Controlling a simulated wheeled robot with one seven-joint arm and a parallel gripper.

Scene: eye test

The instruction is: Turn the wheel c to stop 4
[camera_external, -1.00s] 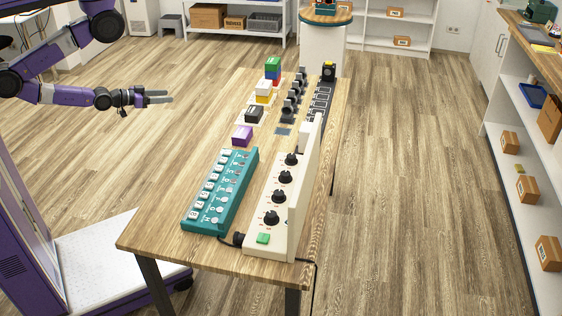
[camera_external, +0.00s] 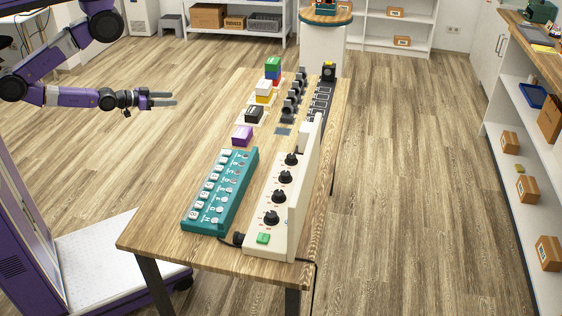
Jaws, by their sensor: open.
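A cream panel (camera_external: 258,221) with black round knobs stands at the near right of the wooden table. Its knobs sit in a row: a far one (camera_external: 291,159), a middle one (camera_external: 285,177) and two nearer ones, a larger gap-side knob (camera_external: 278,196) and the nearest (camera_external: 271,217). Their letters and stop numbers are too small to read, so I cannot tell which is wheel c. My gripper (camera_external: 164,99) is open and empty, in the air left of the table, well apart from the panel. Its fingers point right.
A teal box (camera_external: 236,194) with rows of switches lies left of the panel. Coloured blocks, such as a purple one (camera_external: 242,135) and a black one (camera_external: 254,114), stand farther back beside dark grey parts (camera_external: 291,101). The table's front left corner (camera_external: 150,240) is bare.

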